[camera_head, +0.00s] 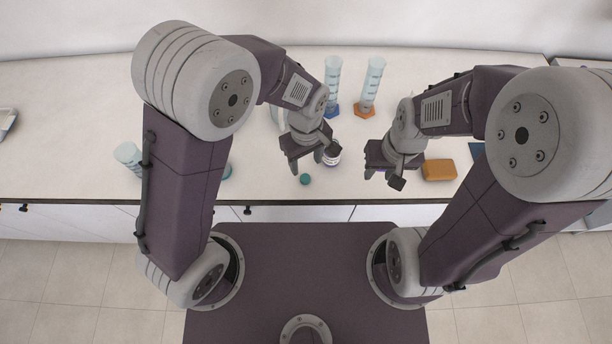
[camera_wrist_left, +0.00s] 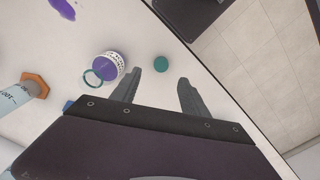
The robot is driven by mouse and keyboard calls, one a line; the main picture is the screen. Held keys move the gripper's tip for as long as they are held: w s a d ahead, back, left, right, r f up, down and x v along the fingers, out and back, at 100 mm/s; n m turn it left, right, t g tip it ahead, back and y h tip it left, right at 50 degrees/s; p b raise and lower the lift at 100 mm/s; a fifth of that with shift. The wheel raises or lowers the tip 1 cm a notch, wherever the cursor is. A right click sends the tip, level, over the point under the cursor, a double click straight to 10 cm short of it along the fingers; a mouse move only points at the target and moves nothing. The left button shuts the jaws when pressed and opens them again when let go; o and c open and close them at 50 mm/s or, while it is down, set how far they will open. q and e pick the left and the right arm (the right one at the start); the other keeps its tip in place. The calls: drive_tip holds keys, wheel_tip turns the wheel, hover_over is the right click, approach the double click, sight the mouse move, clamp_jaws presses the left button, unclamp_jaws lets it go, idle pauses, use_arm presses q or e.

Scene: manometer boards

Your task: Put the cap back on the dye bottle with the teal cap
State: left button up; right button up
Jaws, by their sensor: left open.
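The teal cap (camera_head: 305,179) lies on the table near its front edge. In the left wrist view the cap (camera_wrist_left: 161,64) is a small teal disc just beyond my fingertips, in line with the gap between them. The dye bottle (camera_head: 333,154) is beside my left gripper, partly hidden by it. In the left wrist view the bottle (camera_wrist_left: 110,66) shows purple dye, a white marked band and a teal ring, left of the cap. My left gripper (camera_head: 306,163) is open and empty above the table. My right gripper (camera_head: 379,175) appears open and empty, further right.
Two graduated cylinders, one on a blue base (camera_head: 332,85) and one on an orange base (camera_head: 370,88), stand behind. An orange block (camera_head: 438,170) lies right of my right gripper. A beaker (camera_head: 128,155) stands at left. The table's front edge is close to the cap.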

sight(305, 177)
use_arm(q)
drive_tip(key=shift+a+f, duration=0.15)
drive_tip(key=shift+f, duration=1.25)
wheel_tip(305, 177, down, 5)
drive_tip(key=shift+f+p, duration=0.1)
drive_tip(key=shift+p, duration=0.35)
clamp_jaws()
